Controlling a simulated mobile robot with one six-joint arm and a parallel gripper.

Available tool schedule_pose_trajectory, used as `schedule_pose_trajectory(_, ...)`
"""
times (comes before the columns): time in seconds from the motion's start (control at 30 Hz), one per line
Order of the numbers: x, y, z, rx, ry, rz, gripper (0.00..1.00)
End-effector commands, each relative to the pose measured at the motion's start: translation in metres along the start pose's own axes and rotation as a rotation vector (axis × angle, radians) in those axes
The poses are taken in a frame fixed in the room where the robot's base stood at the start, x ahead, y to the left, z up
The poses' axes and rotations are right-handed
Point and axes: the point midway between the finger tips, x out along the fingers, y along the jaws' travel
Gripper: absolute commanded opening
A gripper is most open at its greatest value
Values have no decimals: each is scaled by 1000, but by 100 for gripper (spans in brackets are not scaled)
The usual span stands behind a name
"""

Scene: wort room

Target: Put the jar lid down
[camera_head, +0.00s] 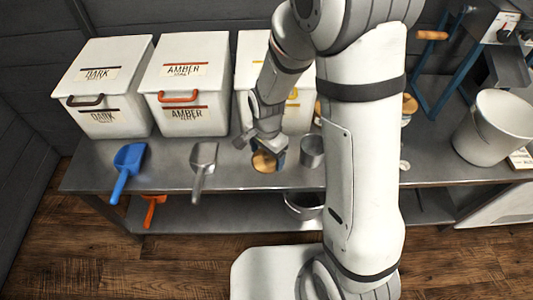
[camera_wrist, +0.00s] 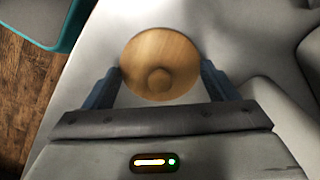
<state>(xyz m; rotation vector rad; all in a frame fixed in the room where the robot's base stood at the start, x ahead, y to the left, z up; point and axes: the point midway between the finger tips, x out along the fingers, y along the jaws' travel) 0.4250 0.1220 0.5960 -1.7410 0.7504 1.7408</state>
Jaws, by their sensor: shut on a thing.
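The jar lid (camera_wrist: 160,62) is a round wooden disc with a small knob in its middle. In the wrist view it sits between the two fingers of my gripper (camera_wrist: 160,80), which is shut on its sides. In the head view the lid (camera_head: 264,162) shows below my gripper (camera_head: 267,148), over the front part of the metal table (camera_head: 230,177). I cannot tell whether the lid touches the table.
A blue scoop (camera_head: 128,165) and a metal scoop (camera_head: 203,165) lie to the left. A metal cup (camera_head: 312,151) stands close on the right. White bins labelled DARK (camera_head: 105,85) and AMBER (camera_head: 187,85) stand behind. A white bucket (camera_head: 493,128) is far right.

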Motion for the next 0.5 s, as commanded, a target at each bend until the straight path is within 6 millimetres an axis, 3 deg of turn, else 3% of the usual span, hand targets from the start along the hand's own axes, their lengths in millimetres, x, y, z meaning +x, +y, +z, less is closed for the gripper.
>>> schedule_pose_trajectory(0.1,4,0,0,0,0,0,58)
schedule_pose_trajectory(0.13,4,0,0,1,0,0,81)
schedule_pose_trajectory(0.2,3,0,0,1,0,0,86)
schedule_pose_trajectory(0.37,3,0,0,1,0,0,100)
schedule_pose_trajectory(0.5,3,0,0,1,0,0,100)
